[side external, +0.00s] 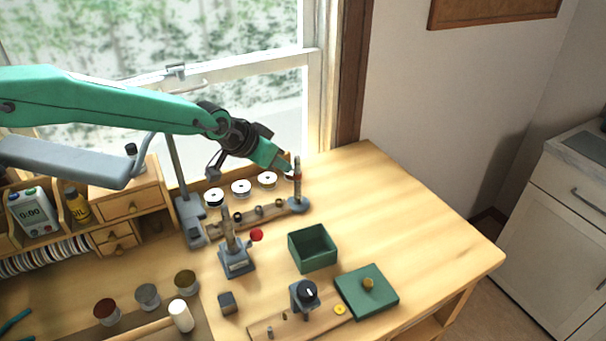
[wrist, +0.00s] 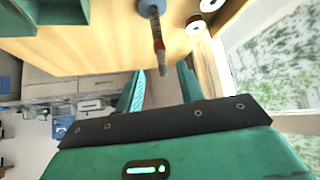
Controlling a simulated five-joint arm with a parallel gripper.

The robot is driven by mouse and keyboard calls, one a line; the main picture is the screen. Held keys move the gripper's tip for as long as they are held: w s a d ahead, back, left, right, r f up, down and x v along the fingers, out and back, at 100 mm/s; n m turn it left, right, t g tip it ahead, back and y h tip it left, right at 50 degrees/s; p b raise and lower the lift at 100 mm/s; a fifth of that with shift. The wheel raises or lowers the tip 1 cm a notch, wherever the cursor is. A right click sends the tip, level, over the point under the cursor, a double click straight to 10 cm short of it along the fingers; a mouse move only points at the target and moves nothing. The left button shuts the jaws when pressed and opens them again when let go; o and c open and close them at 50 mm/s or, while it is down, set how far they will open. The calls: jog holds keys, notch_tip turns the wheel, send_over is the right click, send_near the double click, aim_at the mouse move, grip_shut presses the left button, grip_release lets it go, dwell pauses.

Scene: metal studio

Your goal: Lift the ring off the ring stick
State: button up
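The ring stick (side external: 297,186) stands upright on a round blue-grey base near the back edge of the bench. In the wrist view the stick (wrist: 155,28) points from its base toward my gripper. A reddish band, perhaps the ring, shows partway along it; I cannot clearly make out the ring's edge. My gripper (side external: 288,171) is tilted down beside the upper part of the stick. In the wrist view the two green fingers of my gripper (wrist: 161,69) are apart, with the stick's tip between their ends. Nothing is held.
A row of spools (side external: 241,188) stands left of the stick. A green open box (side external: 313,262), a green block with a brass knob (side external: 352,296) and a small stand with a red ball (side external: 236,262) are nearer the front. The bench to the right is clear.

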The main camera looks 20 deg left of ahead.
aim_at(295, 172)
jog(key=shift+f, duration=0.1)
jog(key=shift+x, duration=4.1)
jog(key=shift+w, duration=0.1)
jog(key=c, duration=0.7)
jog(key=shift+c, duration=0.3)
jog(key=shift+r, duration=1.4)
jog(key=shift+r, duration=0.1)
